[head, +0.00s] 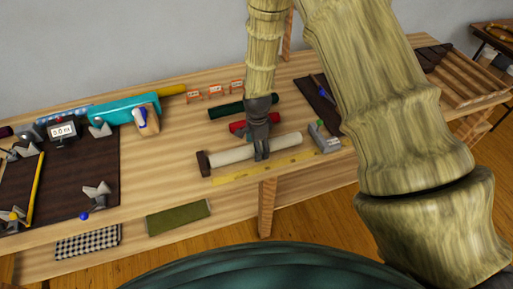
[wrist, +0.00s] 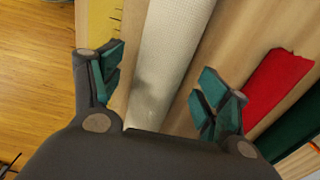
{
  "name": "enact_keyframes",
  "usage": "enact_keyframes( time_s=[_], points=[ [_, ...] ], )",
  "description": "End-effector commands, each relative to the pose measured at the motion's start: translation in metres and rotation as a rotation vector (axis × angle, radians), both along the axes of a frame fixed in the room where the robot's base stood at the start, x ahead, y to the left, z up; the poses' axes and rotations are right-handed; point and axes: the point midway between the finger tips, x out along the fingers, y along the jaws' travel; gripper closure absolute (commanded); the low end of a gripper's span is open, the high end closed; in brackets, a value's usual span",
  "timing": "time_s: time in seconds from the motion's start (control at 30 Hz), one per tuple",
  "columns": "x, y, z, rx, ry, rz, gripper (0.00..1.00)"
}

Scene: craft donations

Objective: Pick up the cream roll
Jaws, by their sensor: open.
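The cream roll (head: 228,154) lies on the wooden table near its front edge. In the wrist view the cream roll (wrist: 175,55) runs lengthwise between the two open fingers of my gripper (wrist: 160,85). Bare table shows between the roll and the right finger; the left finger is close to the roll's other side. In the head view my gripper (head: 261,148) points down over the middle of the roll and hides part of it. I cannot tell how far the fingertips reach down beside it.
A red roll (head: 240,126) and a dark green roll (head: 228,111) lie behind the cream roll. A brown block (head: 204,164) stands at its left end. A yellow ruler (head: 230,178) lies along the front edge. A grey tool (head: 325,138) stands to the right.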

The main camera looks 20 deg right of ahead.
Motion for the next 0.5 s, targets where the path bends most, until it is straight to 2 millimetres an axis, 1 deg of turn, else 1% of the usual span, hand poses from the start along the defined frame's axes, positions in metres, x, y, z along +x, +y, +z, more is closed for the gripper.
enact_keyframes(
  time_s=[0.17, 0.2, 0.27, 0.4, 0.5],
  points=[
    [0.0001, 0.0, -0.0001, 0.0, 0.0, 0.0, 0.25],
    [0.0, 0.0, -0.0001, 0.0, 0.0, 0.0, 0.28],
    [0.0, 0.0, -0.0001, 0.0, 0.0, 0.0, 0.39],
    [0.0, 0.0, -0.0001, 0.0, 0.0, 0.0, 0.65],
    [0.0001, 0.0, 0.0, 0.0, 0.0, 0.0, 0.81]
  ],
)
